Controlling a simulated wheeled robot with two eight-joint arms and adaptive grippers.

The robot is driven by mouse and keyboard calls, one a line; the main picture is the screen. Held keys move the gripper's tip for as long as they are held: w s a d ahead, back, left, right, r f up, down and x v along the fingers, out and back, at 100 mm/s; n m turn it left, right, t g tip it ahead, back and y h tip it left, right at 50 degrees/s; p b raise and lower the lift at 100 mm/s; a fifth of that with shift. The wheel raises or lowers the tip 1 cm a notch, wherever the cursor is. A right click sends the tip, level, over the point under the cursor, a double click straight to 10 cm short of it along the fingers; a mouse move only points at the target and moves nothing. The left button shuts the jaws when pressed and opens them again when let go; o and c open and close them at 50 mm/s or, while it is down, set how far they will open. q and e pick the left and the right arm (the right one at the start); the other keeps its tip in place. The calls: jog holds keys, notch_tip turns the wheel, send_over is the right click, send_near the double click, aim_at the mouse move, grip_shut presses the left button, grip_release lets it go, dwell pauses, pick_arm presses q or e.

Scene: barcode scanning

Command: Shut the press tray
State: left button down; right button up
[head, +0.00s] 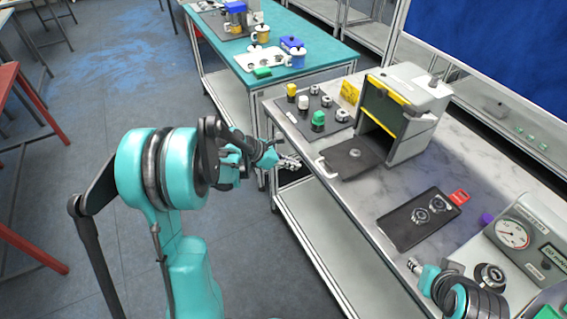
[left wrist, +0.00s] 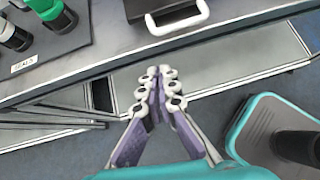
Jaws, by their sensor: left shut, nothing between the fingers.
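The press (head: 424,98) is a pale box with a yellow-edged open front, standing on the grey bench. Its dark tray (head: 362,165) sticks out of the front, with a small round metal part on it and a white handle (head: 322,168) at its outer end. In the left wrist view the handle (left wrist: 178,20) shows at the top, beyond my fingertips. My left gripper (head: 291,162) is shut and empty, just off the bench's front edge, left of the handle and apart from it. My right gripper (head: 416,266) is partly seen at the bench's front edge, its fingers unclear.
A dark mat (head: 337,132) with several stoppered bottles and metal parts lies left of the press. A black tray (head: 405,231) with round parts and a gauge unit (head: 515,237) stand to the right. A teal table (head: 318,55) stands behind.

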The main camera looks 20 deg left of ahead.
aim_at(351, 145)
pick_arm(q)
jog(key=w+d, duration=0.2)
jog(key=w+d+f+b, duration=0.1)
jog(key=w, duration=0.1)
jog(key=shift+d, duration=0.4)
jog(key=w+d, duration=0.3)
jog(key=w, duration=0.1)
jog(key=w+d, duration=0.7)
jog(key=w, duration=0.2)
jog(key=shift+d, duration=0.15)
jog(key=shift+w+d+r, duration=0.15)
jog(key=shift+w, duration=0.1)
